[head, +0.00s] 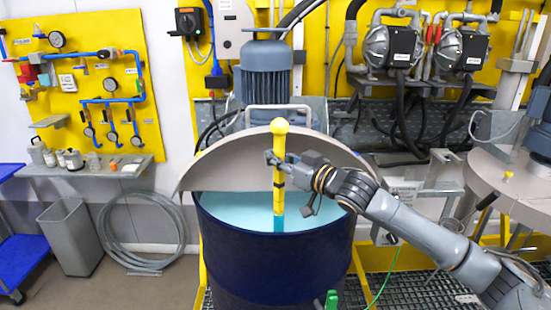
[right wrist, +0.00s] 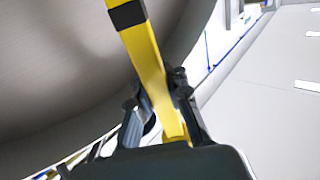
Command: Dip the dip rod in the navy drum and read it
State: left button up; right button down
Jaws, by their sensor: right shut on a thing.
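The dip rod (head: 279,190) is a yellow rod with black bands and a wider yellow top, held close to upright. My right gripper (head: 276,161) is shut on its upper part. In the right wrist view the yellow rod (right wrist: 147,55) passes between the fingers of the gripper (right wrist: 164,108). The rod's lower end is teal and shows at the drum's front rim; I cannot tell whether its tip touches the liquid. The navy drum (head: 275,268) is open, with light blue liquid (head: 232,210) inside. My left gripper is out of view.
A grey half lid (head: 222,160) with a motor (head: 264,72) behind it covers the drum's back. A second drum (head: 500,185) stands at right. A grey bin (head: 71,238) and coiled hose (head: 140,232) lie left. A green object (head: 331,299) is in front.

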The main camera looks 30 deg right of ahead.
notch_tip(320, 180, up, 13)
jog(key=p, duration=1)
notch_tip(320, 180, up, 11)
jog(key=shift+f, duration=0.15)
jog(key=s+a+b, duration=0.2)
jog(key=s+a, duration=0.2)
jog(key=s, duration=0.3)
jog(key=s+a+r+b, duration=0.1)
jog(key=s+a+b, duration=0.1)
jog(key=s+a, duration=0.2)
jog(key=s, duration=0.3)
jog(key=shift+s+a, duration=0.35)
jog(key=shift+s, duration=0.05)
jog(key=shift+f, duration=0.1)
